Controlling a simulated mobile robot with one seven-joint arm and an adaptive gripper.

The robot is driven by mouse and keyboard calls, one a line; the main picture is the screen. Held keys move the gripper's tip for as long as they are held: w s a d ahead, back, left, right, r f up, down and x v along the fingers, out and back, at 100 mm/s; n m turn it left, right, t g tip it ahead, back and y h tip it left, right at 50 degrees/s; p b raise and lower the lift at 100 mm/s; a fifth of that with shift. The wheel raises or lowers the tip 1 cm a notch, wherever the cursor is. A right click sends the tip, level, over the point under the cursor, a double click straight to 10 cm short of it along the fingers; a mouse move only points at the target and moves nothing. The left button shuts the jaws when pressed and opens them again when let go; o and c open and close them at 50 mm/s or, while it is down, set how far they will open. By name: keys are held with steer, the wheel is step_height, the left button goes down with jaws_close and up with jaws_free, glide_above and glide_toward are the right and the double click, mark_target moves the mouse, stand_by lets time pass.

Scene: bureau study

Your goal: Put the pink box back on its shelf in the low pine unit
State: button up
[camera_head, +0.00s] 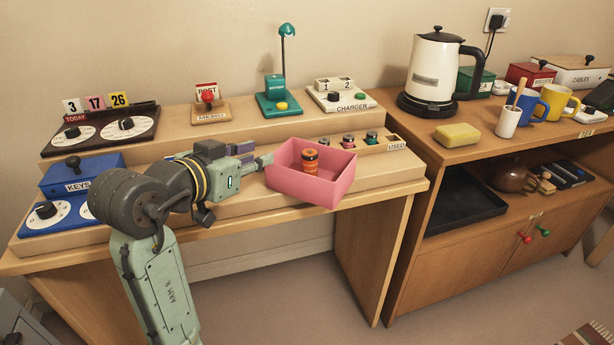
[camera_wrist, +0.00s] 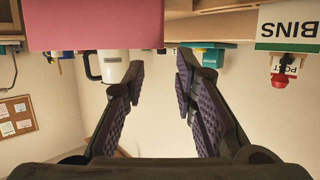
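The pink box (camera_head: 316,187) is open-topped and sits on the desk's lower step, near the right end, with an orange and dark banded cylinder (camera_head: 310,162) inside. My gripper (camera_head: 257,157) is at the box's left side, at about rim height; I cannot tell whether it touches. In the wrist view, which is upside down, the box (camera_wrist: 95,22) fills the upper left, and my gripper (camera_wrist: 160,75) has its fingers apart with nothing between them. A low wooden unit (camera_head: 470,262) with an open shelf stands at the right; I cannot tell whether it is the pine unit.
The wooden unit's shelf holds a black tray (camera_head: 464,203), a brown teapot (camera_head: 513,174) and books. A kettle (camera_head: 433,75), sponge (camera_head: 457,134) and mugs stand on top. A blue KEYS box (camera_head: 83,174), dials and a charger (camera_head: 342,97) crowd the desk.

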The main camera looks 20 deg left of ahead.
mark_target(277, 150)
steer(key=x, duration=0.9)
steer(key=shift+w+a+f+p, duration=0.1)
steer(key=shift+w+f+p, duration=0.1)
steer(key=shift+p, duration=0.15)
steer(key=shift+s, duration=0.1)
jaws_close()
